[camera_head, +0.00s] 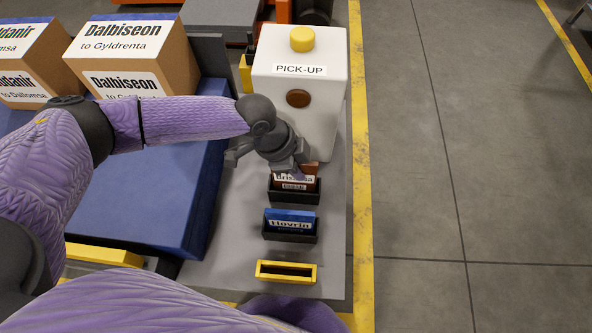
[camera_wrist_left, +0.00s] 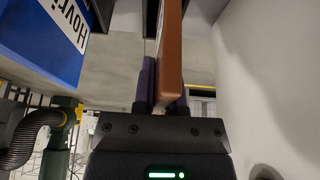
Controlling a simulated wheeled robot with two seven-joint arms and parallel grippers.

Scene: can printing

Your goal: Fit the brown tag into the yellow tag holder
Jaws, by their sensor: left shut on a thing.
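The brown tag (camera_head: 311,184), with a white label, is upright at the rear black holder (camera_head: 296,197). I cannot tell whether its lower edge is still seated in the slot. My left gripper (camera_head: 301,172) is shut on the brown tag from above. In the left wrist view the brown tag (camera_wrist_left: 170,55) stands between the two fingers (camera_wrist_left: 164,95). The yellow tag holder (camera_head: 286,280) lies at the front of the grey table, and its slot is empty. My right gripper is not in view.
A blue tag (camera_head: 290,215) stands in a second black holder (camera_head: 290,238), between the rear holder and the yellow one. A white pick-up box (camera_head: 325,85) with a yellow button stands behind. Cartons (camera_head: 178,62) sit on a blue surface (camera_head: 160,190) at left.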

